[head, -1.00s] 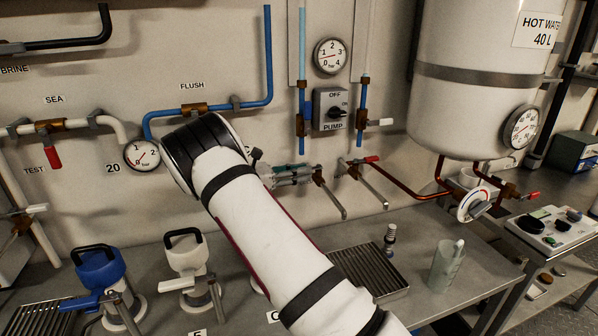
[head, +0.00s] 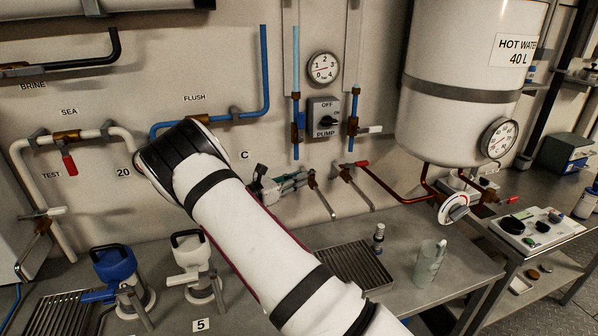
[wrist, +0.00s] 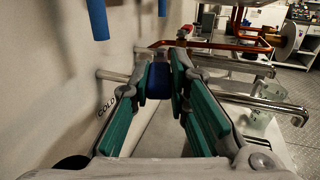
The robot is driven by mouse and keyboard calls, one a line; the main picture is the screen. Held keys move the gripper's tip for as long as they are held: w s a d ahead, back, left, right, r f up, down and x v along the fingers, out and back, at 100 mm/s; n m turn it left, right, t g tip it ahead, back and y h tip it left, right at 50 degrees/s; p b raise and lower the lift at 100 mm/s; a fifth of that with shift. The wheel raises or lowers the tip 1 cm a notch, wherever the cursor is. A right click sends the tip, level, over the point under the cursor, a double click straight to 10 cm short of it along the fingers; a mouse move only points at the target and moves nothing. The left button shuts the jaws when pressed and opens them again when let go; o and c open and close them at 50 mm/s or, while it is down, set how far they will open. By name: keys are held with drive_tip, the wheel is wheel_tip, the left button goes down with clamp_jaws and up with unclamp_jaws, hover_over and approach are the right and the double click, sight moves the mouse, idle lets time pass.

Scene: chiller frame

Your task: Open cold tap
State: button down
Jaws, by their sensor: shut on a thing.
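The cold tap (head: 312,181) is on the back wall, a brass body with a metal spout (head: 324,202) slanting down into the room. Its blue lever (wrist: 158,80) shows between my fingers in the wrist view, beside the wall label COLD (wrist: 107,106). My gripper (head: 298,180) reaches it from the left, its green-padded fingers closed about the lever; it also shows in the wrist view (wrist: 163,74). The fingers hide much of the lever in the head view, so its exact angle is hard to tell.
A hot tap with a red lever (head: 361,163) and its own spout stands just right. A drain grate (head: 352,264), a small bottle (head: 379,238) and a cup (head: 429,265) are on the counter below. The hot water tank (head: 460,85) hangs at right.

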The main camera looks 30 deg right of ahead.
drive_tip(key=shift+s+r+n+t+p, duration=0.15)
drive_tip(key=shift+s+n+t+p, duration=0.2)
drive_tip(key=shift+t+p, duration=0.25)
drive_tip(key=shift+w, duration=0.1)
drive_tip(key=c, duration=1.5)
unclamp_jaws()
drive_tip(key=shift+w+b, duration=0.1)
drive_tip(key=shift+b, duration=0.2)
